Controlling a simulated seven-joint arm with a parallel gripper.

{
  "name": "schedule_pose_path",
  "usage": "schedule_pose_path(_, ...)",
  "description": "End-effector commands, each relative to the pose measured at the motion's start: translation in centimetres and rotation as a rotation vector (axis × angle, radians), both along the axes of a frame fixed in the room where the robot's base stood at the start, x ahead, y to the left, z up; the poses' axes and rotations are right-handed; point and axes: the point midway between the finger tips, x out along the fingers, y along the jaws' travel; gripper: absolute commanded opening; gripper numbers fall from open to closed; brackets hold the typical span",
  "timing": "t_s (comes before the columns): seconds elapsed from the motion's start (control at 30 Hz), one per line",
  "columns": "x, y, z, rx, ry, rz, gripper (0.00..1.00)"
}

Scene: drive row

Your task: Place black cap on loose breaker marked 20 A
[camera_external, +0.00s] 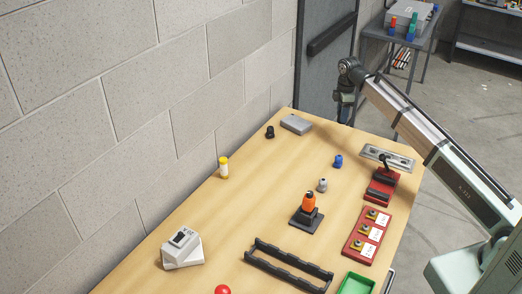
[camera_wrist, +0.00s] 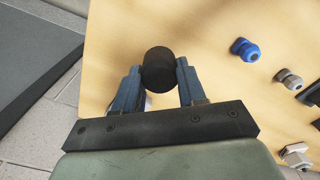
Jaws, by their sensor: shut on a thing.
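My gripper (camera_wrist: 158,75) is shut on a black, round-ended cylinder that looks like the black cap (camera_wrist: 158,66). It is gripped between the two blue-grey fingers. In the external view my gripper (camera_external: 346,105) hangs by the table's far end, and the cap cannot be made out there. A red board (camera_external: 362,247) carries several yellow-and-black parts with white labels. A red block with black parts (camera_external: 381,187) stands behind it by a metal plate. A pale box with a dark top part (camera_external: 182,248) stands at the near left.
A black rack (camera_external: 287,262) and green tray (camera_external: 357,284) are nearer.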

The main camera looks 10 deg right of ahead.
Motion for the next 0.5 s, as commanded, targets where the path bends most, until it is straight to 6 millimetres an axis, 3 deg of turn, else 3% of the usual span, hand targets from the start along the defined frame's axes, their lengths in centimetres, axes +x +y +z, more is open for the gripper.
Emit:
schedule_pose_path(0.13,-0.2,0.6,0.1,0.0,0.0,0.008,0.12)
schedule_pose_path(0.27,-1.0,2.8,0.0,0.0,0.0,0.038,0.12)
schedule_pose_path(0.5,-4.4,10.1,0.2,0.001,-0.002,0.143,0.12)
